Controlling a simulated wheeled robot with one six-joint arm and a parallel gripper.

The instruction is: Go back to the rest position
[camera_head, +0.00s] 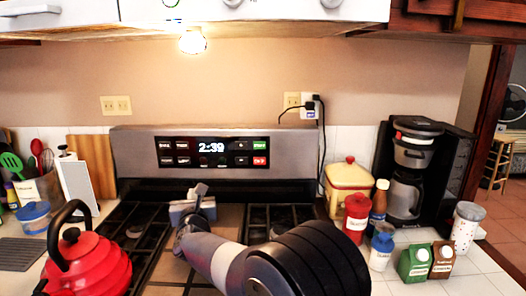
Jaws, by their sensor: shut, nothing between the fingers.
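My gripper (199,192) is over the middle of the stove, with my arm reaching in from the bottom right. Its fingers are small in the view and shut, with nothing seen between them.
A red kettle (90,268) stands at the front left of the stove (262,222). A coffee maker (408,175), a yellow canister (348,180), bottles and two cartons (414,262) crowd the right counter. A utensil holder (47,187) is at the left. White cabinetry (255,12) hangs above.

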